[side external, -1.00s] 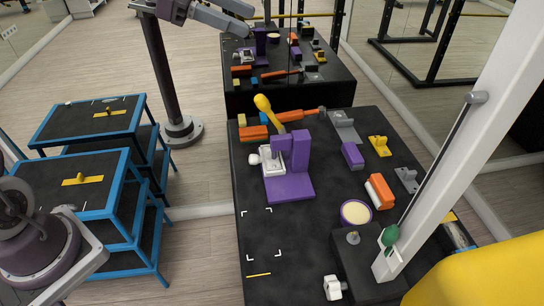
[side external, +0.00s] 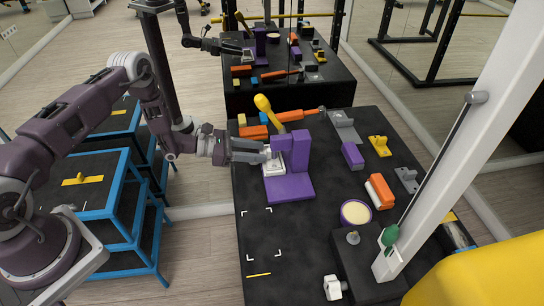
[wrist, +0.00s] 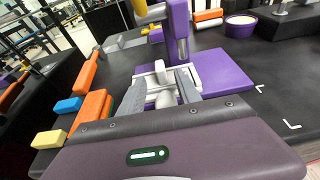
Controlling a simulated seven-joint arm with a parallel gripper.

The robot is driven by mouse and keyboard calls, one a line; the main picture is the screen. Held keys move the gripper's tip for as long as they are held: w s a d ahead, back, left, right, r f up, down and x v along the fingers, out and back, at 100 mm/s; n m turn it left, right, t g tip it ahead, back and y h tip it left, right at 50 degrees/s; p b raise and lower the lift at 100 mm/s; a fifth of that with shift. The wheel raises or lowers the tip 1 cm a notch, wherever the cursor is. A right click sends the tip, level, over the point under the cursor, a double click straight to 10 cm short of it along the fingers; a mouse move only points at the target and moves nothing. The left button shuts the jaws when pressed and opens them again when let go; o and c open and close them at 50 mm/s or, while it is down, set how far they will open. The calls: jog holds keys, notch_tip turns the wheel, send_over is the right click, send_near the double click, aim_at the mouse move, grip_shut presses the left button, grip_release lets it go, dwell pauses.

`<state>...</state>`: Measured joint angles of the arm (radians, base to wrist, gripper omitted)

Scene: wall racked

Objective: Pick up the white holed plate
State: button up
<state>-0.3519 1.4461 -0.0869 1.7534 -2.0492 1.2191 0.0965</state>
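The white holed plate (side external: 274,166) is at the left side of the purple stand (side external: 290,187), on the black table. In the wrist view the white plate (wrist: 152,76) shows just ahead of my fingers, with a rounded white knob (wrist: 164,98) toward me. My gripper (side external: 266,153) reaches in from the left, level with the plate. In the wrist view its two grey fingers (wrist: 163,90) are apart, one on each side of the knob, with gaps showing. Whether a finger touches the plate is unclear. The fingers partly hide the plate in both views.
The stand's purple upright (side external: 300,150) rises right beside the plate. A yellow-headed tool (side external: 263,103), orange blocks (side external: 253,132) and a long orange-handled tool (side external: 295,115) lie behind. A purple bowl (side external: 356,213) is to the right. The table's front-left area is clear.

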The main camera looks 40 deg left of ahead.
aim_at(266, 152)
jog(key=x, duration=0.3)
jog(key=shift+w+d+f, duration=0.1)
jog(key=shift+w+d, duration=0.1)
jog(key=shift+d, duration=0.1)
grip_shut()
